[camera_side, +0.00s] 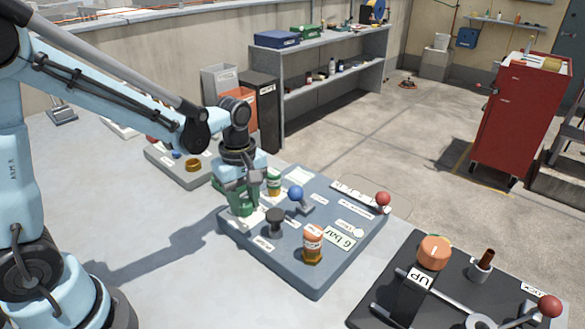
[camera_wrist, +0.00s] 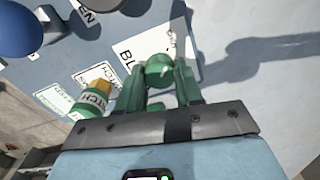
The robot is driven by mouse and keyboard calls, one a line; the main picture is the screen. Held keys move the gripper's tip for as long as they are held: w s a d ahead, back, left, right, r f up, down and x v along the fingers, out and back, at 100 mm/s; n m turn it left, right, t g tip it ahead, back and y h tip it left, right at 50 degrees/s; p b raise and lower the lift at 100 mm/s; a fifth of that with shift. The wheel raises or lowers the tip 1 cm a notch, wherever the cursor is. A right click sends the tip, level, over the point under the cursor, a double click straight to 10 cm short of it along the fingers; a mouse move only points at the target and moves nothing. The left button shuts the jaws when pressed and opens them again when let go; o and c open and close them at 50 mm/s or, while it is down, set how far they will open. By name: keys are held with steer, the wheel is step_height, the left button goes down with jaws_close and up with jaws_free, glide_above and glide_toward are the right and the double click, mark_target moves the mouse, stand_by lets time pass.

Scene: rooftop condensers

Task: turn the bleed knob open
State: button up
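The bleed knob (camera_wrist: 160,69) is green and rounded. In the wrist view it sits between my gripper's green fingers, beside a white label (camera_wrist: 146,46) whose visible letters begin "BL". My gripper (camera_side: 241,205) is low over the left part of the grey-blue control panel (camera_side: 285,262). The fingers stand apart, one on each side of the knob, very close to it; I cannot tell whether both press on it. In the side view the fingers and knob merge into one green shape, so the knob's turn cannot be read.
A red ball lever (camera_side: 383,199) is at the far right corner. A dark panel (camera_side: 378,303) stands front right.

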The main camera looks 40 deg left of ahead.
steer(key=shift+c, duration=1.1)
steer(key=shift+m, duration=0.3)
steer(key=m, duration=0.3)
steer(key=shift+m, duration=0.3)
steer(key=m, duration=0.4)
steer(key=shift+m, duration=0.3)
steer(key=m, duration=0.9)
